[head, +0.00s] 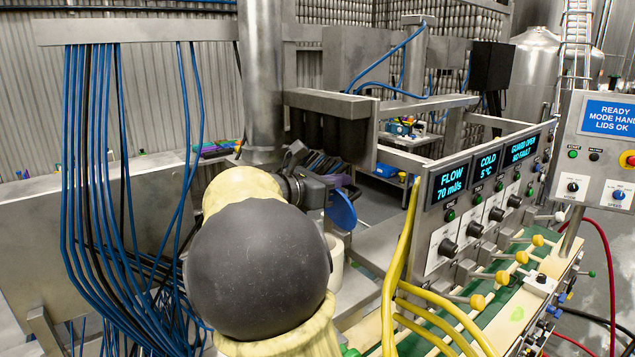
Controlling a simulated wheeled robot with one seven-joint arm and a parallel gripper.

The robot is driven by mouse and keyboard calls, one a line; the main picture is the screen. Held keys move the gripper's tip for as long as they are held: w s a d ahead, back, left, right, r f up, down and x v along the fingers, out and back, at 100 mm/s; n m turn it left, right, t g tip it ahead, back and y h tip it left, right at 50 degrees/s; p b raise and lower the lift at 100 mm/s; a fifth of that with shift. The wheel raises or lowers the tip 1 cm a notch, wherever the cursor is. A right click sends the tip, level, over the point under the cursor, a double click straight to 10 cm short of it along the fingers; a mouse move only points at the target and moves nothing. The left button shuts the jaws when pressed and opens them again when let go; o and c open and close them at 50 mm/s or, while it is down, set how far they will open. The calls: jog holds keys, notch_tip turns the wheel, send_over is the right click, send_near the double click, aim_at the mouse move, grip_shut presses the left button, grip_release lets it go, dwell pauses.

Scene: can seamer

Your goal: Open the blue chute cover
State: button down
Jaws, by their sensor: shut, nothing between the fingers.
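A blue disc-like piece (342,209), which looks like the blue chute cover, shows just right of my arm near the picture's middle. It is tilted, and its left part is hidden behind my gripper and arm. My dark gripper (345,188) is at the upper edge of the blue piece. It is shut with nothing held. I cannot tell whether its fingers touch the cover. My arm's large dark joint hides the area below and left of it. A pale cylindrical part (335,262) shows under the blue piece.
A control panel (480,190) with displays, one reading "GUARD OPEN NO FAULT", stands to the right. Yellow hoses (398,270) run in front of it. Blue cables (95,180) hang at left. A vertical steel pipe (262,80) rises behind my arm. A grey frame beam (335,103) crosses above.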

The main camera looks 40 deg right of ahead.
jog(key=shift+d+r+p, duration=0.2)
jog(key=shift+d+p, duration=0.35)
jog(key=shift+d, duration=0.1)
jog(key=shift+d+f+y+p, duration=0.25)
jog(key=shift+d+y+p, duration=0.2)
jog(key=shift+d+y, duration=0.3)
jog(key=shift+a, duration=0.15)
notch_tip(320, 180, up, 10)
jog(key=a+p, duration=0.1)
jog(key=p, duration=0.5)
jog(key=shift+a, duration=0.15)
jog(key=shift+w, duration=0.1)
